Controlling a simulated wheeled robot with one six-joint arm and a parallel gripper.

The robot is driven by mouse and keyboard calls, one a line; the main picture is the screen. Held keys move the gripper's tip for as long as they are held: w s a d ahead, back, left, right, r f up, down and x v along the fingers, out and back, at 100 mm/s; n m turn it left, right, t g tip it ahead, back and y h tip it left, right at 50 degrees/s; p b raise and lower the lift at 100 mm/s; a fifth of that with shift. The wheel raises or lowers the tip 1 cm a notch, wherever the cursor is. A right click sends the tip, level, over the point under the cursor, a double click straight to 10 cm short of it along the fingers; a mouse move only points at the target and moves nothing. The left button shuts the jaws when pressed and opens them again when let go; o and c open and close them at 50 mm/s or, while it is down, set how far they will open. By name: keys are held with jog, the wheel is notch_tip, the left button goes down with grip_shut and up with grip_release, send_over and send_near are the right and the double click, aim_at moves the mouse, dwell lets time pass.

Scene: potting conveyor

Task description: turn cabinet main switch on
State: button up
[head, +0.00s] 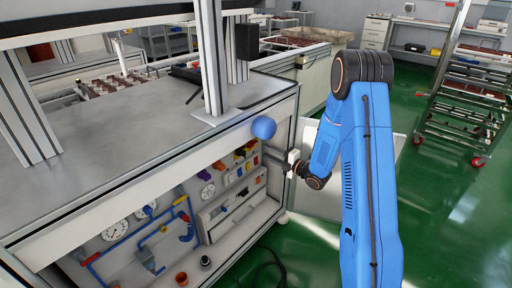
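The cabinet (150,225) under the grey worktop is open at the front, with gauges, pipes and a row of small coloured parts inside. A red and yellow part (248,147) sits at the upper right of the interior, and it may be the main switch, but it is too small to tell. My gripper (291,160) is at the right front edge of the cabinet, close to the opening, pointing left. Its fingers are small and partly hidden by the wrist, so I cannot tell whether they are open or shut.
A blue ball-shaped thing (264,127) shows at the cabinet's upper front edge. A pale door-like panel (328,197) stands behind my arm. A black cable (268,268) lies on the green floor. A wheeled rack (465,105) stands at right, with clear floor before it.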

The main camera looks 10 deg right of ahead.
aim_at(254, 145)
jog(key=x, duration=0.8)
jog(key=shift+a, duration=0.1)
jog(key=c, duration=0.8)
